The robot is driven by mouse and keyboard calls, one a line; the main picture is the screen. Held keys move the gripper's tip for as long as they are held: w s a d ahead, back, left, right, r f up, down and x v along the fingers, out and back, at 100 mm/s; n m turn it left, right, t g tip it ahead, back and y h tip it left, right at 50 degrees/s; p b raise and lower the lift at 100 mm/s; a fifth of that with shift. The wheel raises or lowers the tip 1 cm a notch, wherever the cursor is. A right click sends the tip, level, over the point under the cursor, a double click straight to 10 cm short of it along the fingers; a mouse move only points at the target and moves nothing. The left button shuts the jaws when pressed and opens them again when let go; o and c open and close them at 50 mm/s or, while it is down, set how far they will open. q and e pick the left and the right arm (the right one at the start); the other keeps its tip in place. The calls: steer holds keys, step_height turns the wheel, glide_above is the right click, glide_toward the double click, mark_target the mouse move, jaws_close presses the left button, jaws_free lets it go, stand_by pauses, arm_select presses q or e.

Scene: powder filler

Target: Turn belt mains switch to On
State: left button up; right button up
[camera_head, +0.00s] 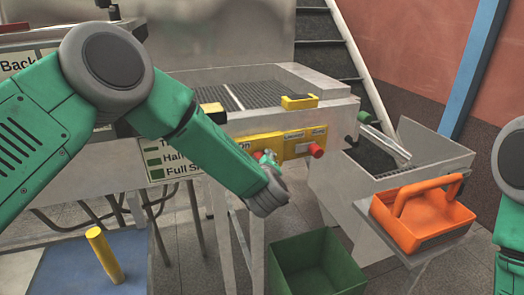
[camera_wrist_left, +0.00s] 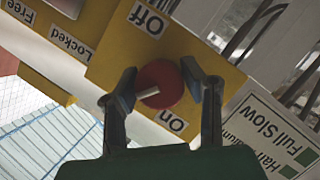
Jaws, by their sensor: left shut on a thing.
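The belt mains switch is a red round knob (camera_wrist_left: 162,82) with a white pointer bar, on a yellow plate (camera_wrist_left: 120,55) in the left wrist view. The "Off" label (camera_wrist_left: 148,19) is above the knob and the "On" label (camera_wrist_left: 172,121) is below it. The pointer's visible end points left, to neither label. My left gripper (camera_wrist_left: 160,88) has one finger on each side of the knob and is shut on it. In the head view my left gripper (camera_head: 267,163) is at the machine's front panel and mostly hides the knob. My right gripper is out of view.
Another red knob (camera_head: 316,150) is to the right on the yellow panel (camera_head: 296,146). A green bin (camera_head: 318,262) stands on the floor below. An orange caddy (camera_head: 422,217) sits on a shelf at right. A yellow post (camera_head: 104,255) stands at lower left.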

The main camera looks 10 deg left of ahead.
arm_select(q)
steer(key=shift+s+d+f+m+g+y+p, duration=0.1)
steer(key=shift+f+m+g+y+p, duration=0.25)
steer(key=shift+m+p, duration=0.65)
steer(key=o, duration=0.9)
steer(key=shift+o, duration=1.1)
steer(key=shift+r, duration=0.1)
steer(key=shift+r, duration=0.1)
